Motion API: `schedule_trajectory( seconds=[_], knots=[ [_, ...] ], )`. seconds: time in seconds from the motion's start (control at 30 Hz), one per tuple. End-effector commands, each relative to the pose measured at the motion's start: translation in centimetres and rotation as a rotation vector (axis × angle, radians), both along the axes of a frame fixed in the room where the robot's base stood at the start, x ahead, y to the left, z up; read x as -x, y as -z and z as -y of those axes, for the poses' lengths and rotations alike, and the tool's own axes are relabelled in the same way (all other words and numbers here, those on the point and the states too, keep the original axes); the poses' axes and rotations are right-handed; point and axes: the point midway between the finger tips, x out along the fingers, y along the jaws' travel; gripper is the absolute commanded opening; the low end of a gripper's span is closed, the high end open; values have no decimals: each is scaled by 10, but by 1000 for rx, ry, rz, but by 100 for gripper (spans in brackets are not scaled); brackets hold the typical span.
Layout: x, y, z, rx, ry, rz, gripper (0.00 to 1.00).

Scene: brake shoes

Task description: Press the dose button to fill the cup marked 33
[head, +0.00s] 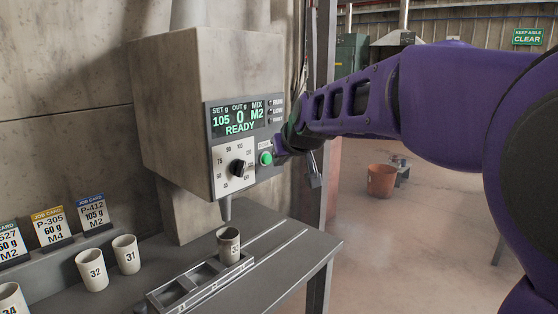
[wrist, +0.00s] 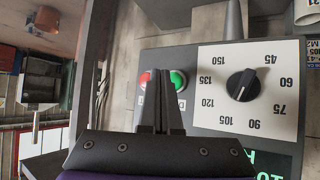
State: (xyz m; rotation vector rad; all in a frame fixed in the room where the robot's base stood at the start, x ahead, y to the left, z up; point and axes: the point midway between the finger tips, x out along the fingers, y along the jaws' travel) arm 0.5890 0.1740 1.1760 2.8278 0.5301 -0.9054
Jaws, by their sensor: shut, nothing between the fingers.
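The dispenser (head: 165,110) has a lit screen (head: 238,118) reading SET 105, OUT 0, MIX M2, READY. The green button (head: 266,158) sits right of the dial; it also shows in the wrist view (wrist: 178,79). A cup (head: 229,250) stands upright beneath the nozzle (head: 225,208); its label starts with 3, and the rest is hard to read. My gripper (head: 281,151) is shut and empty, close to the panel. In the wrist view its fingertips (wrist: 158,74) appear between the green button and a red one (wrist: 145,78). I cannot tell whether they touch the panel.
A dial (head: 238,168) with a black knob is beside the green button. Cups 32 (head: 92,272) and 31 (head: 126,256) stand on the bench at left, another at the lower-left edge. Job cards (head: 93,213) stand behind them. A rail (head: 200,285) runs under the nozzle.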

Motion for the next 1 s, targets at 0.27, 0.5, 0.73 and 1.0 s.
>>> schedule_trajectory(
  seconds=[0.27, 0.5, 0.73, 1.0],
  knots=[
    [0, 0, 0, 0, 0, 0, 0],
    [-4, 0, -5, 0, -1, -2, 0],
    [-5, 0, -7, 0, 0, 0, 0],
    [-6, 0, -7, 0, 0, 0, 0]
  ],
)
